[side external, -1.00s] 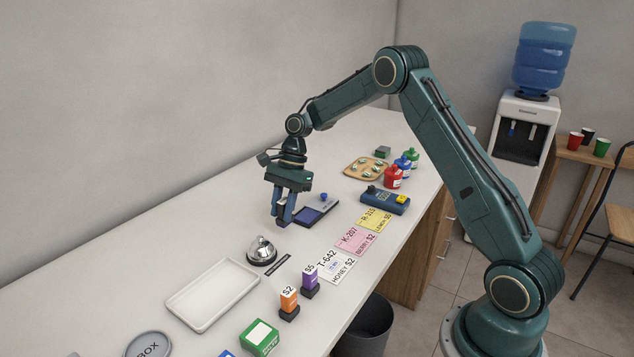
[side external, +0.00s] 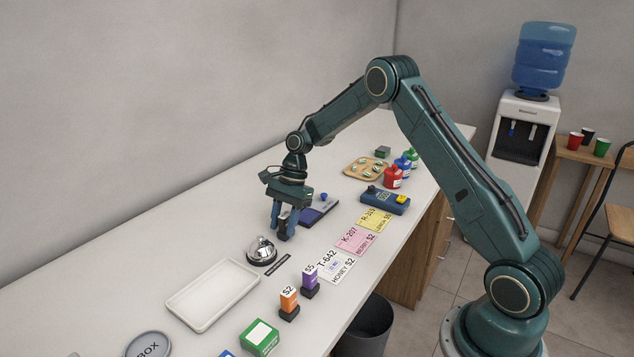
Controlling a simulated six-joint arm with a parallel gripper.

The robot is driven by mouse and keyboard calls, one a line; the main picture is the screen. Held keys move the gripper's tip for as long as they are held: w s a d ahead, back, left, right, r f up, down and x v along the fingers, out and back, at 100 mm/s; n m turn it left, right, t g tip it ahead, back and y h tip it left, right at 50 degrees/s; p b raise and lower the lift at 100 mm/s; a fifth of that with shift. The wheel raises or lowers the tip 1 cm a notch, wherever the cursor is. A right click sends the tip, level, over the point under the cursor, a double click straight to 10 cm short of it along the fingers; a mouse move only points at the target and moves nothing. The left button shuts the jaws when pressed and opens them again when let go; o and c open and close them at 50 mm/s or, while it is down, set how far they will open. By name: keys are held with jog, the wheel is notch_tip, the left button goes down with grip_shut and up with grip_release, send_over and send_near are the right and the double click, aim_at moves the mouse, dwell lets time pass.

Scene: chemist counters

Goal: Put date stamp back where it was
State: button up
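My gripper (side external: 284,230) points down over the counter, just behind the bell and left of the ink pad. Its blue fingers are closed around a small dark object, which looks like the date stamp (side external: 284,236); the fingers hide most of it. Its lower end is close to the counter, but I cannot tell whether it touches. The blue ink pad (side external: 318,213) lies open to the right of the gripper.
A silver bell (side external: 261,250) stands close to the gripper. An empty white tray (side external: 213,294) is at left front. Orange (side external: 289,299) and purple (side external: 310,275) stamps, cards including the white T-642 card (side external: 334,267), and a blue device (side external: 385,200) line the front side.

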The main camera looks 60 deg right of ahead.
jog(key=shift+o, duration=0.7)
jog(key=shift+r, duration=0.1)
jog(key=shift+r, duration=0.2)
jog(key=v, duration=1.1)
jog(key=shift+d+r, duration=0.25)
jog(key=shift+r, duration=0.1)
jog(key=shift+a+r, duration=0.1)
